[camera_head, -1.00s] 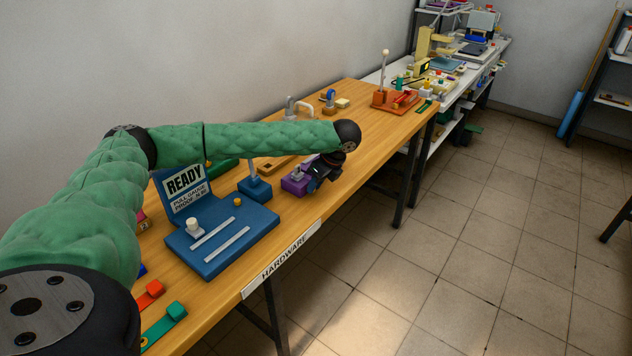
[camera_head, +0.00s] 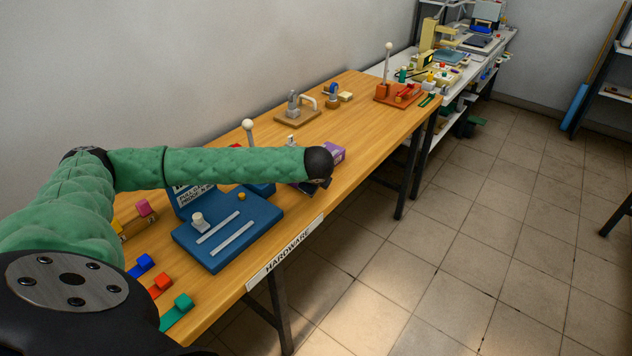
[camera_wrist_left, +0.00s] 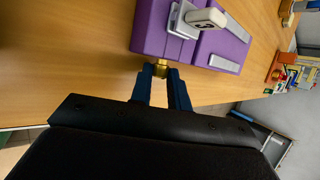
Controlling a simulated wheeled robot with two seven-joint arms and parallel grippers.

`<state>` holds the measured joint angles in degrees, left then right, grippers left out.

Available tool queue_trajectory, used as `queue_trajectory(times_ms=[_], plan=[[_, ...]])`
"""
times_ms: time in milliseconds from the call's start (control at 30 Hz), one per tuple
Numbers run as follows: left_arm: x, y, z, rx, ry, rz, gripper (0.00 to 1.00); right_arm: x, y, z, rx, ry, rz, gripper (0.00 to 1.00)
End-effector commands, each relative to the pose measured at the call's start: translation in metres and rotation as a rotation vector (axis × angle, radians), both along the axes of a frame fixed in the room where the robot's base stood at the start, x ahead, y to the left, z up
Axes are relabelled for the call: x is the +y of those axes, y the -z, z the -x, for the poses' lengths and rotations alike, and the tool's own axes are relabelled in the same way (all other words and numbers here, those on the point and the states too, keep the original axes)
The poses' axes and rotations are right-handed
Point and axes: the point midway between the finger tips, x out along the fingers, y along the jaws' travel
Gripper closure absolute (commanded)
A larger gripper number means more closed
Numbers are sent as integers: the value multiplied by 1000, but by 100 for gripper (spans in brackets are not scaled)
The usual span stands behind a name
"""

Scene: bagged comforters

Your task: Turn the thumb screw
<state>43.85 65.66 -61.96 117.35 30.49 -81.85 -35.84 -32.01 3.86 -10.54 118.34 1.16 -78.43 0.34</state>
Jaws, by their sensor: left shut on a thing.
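A purple fixture block (camera_wrist_left: 165,30) fills the upper middle of the left wrist view, with light metal plates and a white-topped lever on it. A small brass thumb screw (camera_wrist_left: 182,62) sticks out of its side. My left gripper (camera_wrist_left: 161,72) is shut on the screw, its dark blue fingertips on either side of it. In the head view only part of the purple block (camera_head: 334,152) shows past my green-sleeved left arm. The wrist end hides the screw and the fingers there. My right gripper is not in view.
A blue board (camera_head: 245,245) with two metal strips lies left of my wrist on the wooden table (camera_head: 365,130). A wooden-based clamp (camera_head: 297,116) and an orange fixture (camera_head: 400,95) stand farther back. Coloured blocks lie at the near left.

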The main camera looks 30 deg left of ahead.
Motion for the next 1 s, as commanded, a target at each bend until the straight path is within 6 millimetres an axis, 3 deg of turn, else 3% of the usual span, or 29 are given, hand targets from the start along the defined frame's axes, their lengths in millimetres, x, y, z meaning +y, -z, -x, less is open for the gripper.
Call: queue_trajectory(times_ms=[667,700,800,1000], plan=[[0,1,1,-66,-1,6,100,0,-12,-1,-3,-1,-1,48],[0,1,1,-66,-1,6,80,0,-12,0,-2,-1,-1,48],[0,1,1,-66,-1,6,61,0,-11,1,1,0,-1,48],[0,1,1,-66,-1,6,60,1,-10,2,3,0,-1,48]])
